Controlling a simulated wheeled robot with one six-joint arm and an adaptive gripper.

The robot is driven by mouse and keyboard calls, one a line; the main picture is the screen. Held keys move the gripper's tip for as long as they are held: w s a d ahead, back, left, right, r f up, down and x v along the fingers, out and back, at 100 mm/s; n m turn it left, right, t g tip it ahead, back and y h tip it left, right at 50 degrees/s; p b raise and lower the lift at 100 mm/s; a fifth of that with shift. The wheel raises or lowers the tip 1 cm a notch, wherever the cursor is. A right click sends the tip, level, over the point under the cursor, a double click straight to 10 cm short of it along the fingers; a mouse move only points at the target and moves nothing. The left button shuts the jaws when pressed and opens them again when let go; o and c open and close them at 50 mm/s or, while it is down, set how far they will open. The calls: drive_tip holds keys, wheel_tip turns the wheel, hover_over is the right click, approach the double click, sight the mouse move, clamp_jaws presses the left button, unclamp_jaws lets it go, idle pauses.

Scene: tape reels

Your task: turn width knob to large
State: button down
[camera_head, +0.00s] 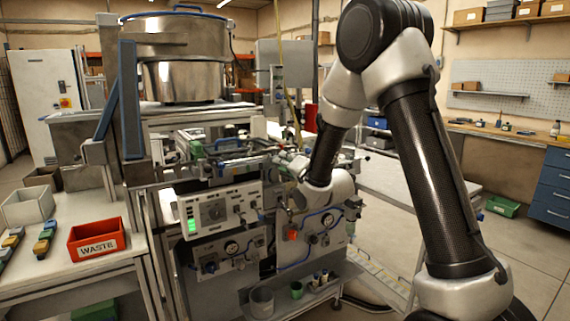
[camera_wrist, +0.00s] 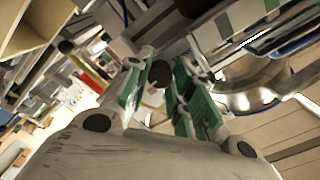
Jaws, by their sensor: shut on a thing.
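My gripper (camera_wrist: 160,66) shows in the wrist view with its two green-padded fingers on either side of a dark round knob (camera_wrist: 160,75). It is shut on this knob, which I take to be the width knob; no label is readable. In the head view my arm reaches down to the machine, and its wrist hides most of the gripper at the right end of the control panel (camera_head: 202,196). The knob cannot be made out there. The panel also carries a round dial (camera_head: 214,211) and a lit green display (camera_head: 191,225). The knob's setting cannot be read.
A lower panel with a gauge (camera_head: 231,247) and a right panel with blue hoses and a red-orange part (camera_head: 292,235) are close below the gripper. A red WASTE bin (camera_head: 97,240) stands on the left table. A large steel pot (camera_head: 180,75) is above the machine.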

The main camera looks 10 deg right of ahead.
drive_tip(key=shift+s+f+m, duration=0.1)
drive_tip(key=shift+f+m, duration=0.1)
drive_tip(key=shift+m, duration=0.2)
drive_tip(key=c, duration=1.5)
unclamp_jaws()
drive_tip(key=shift+r, duration=0.1)
drive_tip(key=v, duration=0.7)
drive_tip(key=shift+s, duration=0.2)
